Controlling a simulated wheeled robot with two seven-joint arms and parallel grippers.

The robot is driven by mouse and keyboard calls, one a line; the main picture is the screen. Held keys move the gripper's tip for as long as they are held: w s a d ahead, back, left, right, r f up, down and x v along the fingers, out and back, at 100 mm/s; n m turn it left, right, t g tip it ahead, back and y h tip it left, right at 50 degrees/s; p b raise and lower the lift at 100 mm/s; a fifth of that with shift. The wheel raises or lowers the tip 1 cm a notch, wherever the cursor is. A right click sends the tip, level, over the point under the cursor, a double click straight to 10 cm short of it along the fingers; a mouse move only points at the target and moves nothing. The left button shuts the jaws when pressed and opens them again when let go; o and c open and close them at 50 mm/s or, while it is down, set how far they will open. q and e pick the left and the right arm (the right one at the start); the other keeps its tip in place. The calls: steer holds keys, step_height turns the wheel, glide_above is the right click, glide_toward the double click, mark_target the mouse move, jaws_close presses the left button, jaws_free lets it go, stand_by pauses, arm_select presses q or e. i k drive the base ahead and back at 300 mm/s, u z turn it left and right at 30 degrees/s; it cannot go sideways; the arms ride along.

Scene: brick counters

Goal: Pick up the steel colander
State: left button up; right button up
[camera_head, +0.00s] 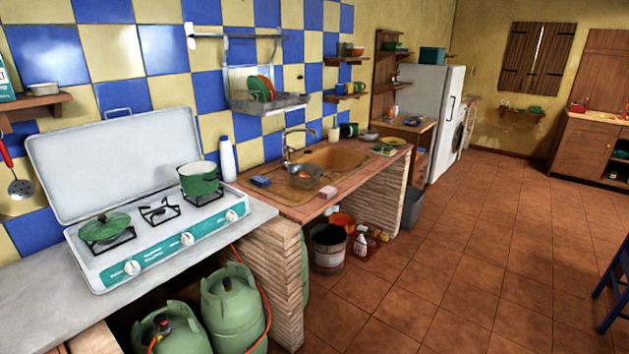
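A small grey metal bowl-shaped vessel (306,177), which looks like the steel colander, sits at the left end of the sink (335,156) on the brick counter. Something reddish shows inside it. It is too small to make out holes. Neither of my grippers is in view, and nothing is seen touching the vessel.
A blue sponge (261,181) and a pink block (327,192) lie near the vessel. The faucet (290,146) rises behind it. A stove (150,220) with a green pot (198,178) stands left. Buckets (328,246) sit under the counter. The tiled floor (450,260) is open at right.

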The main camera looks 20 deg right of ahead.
mark_target(301, 182)
steer(key=z, duration=0.6)
steer(key=i, duration=0.65)
steer(key=z, duration=0.7)
steer(key=i, duration=0.8)
steer(key=u, duration=0.8)
steer(key=i, duration=0.65)
steer(key=u, duration=0.75)
